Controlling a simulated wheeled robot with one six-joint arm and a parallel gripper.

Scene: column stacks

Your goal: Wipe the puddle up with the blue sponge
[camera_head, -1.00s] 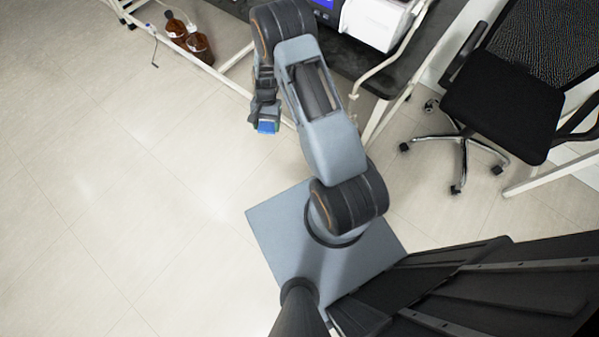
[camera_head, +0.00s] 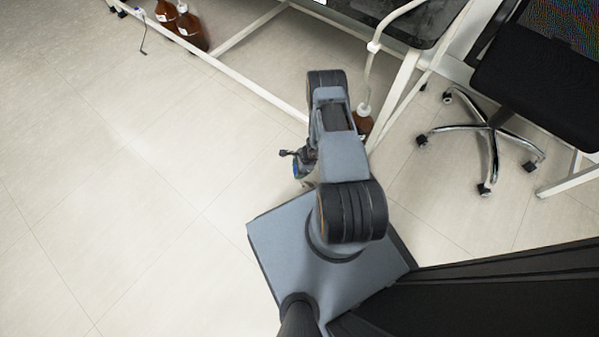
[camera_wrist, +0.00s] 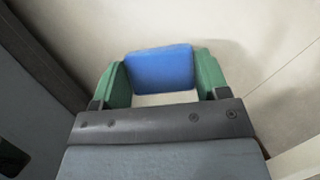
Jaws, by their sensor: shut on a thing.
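The blue sponge (camera_wrist: 160,70) is held between the two green fingers of my gripper (camera_wrist: 162,80) in the wrist view. My gripper is shut on it, with pale floor beyond. In the head view my gripper (camera_head: 304,173) hangs beside my arm, over the floor just past my grey base. Only a small bit of blue shows there. I cannot make out a puddle in either view.
A lab bench (camera_head: 395,18) on white legs stands at the top. Brown bottles (camera_head: 178,24) stand by its lower rail, and another brown bottle (camera_head: 363,120) is close behind my arm. A black office chair (camera_head: 535,85) is at the right. The floor to the left is clear.

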